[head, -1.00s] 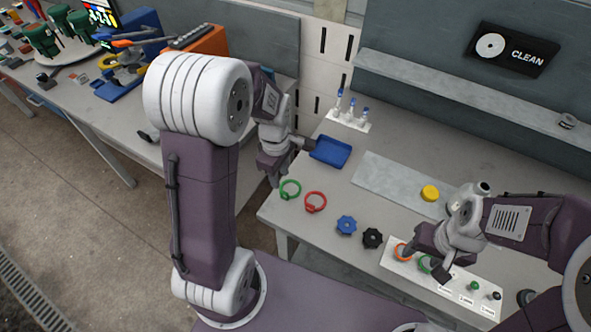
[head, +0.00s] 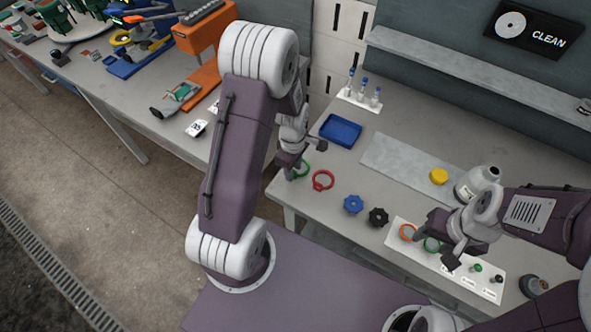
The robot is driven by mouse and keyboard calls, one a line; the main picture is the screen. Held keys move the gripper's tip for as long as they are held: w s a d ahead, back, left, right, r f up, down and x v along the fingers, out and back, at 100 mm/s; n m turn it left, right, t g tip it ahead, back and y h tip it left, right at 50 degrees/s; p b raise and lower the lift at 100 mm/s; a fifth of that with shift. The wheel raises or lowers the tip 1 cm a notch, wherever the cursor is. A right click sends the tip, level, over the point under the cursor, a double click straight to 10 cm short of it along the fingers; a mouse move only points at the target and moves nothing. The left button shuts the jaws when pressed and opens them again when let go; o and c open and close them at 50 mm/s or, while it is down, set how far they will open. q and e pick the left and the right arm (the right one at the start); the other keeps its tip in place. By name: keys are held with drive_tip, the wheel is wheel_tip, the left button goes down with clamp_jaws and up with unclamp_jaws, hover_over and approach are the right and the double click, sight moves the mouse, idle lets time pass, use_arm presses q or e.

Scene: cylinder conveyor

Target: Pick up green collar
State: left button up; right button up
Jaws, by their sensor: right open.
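One green collar (head: 304,169), a ring, lies at the left end of the workbench beside a red collar (head: 323,180). My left gripper (head: 305,161) is above it, its fingers spread, and partly covers it. I cannot tell the height gap. A second green collar (head: 432,244) sits on the white labelled board (head: 398,224) next to an orange collar (head: 407,232). My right gripper (head: 435,252) is open over this second ring and hides part of it.
A blue tray (head: 341,130) and a rack of blue-capped vials (head: 364,90) stand behind. A blue knob (head: 353,204) and a black knob (head: 379,217) lie between the grippers. A yellow disc (head: 439,176) is on the grey plate (head: 400,160).

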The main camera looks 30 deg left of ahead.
use_arm(q)
drive_tip(key=shift+a+f, duration=0.1)
drive_tip(key=shift+f, duration=0.5)
clamp_jaws()
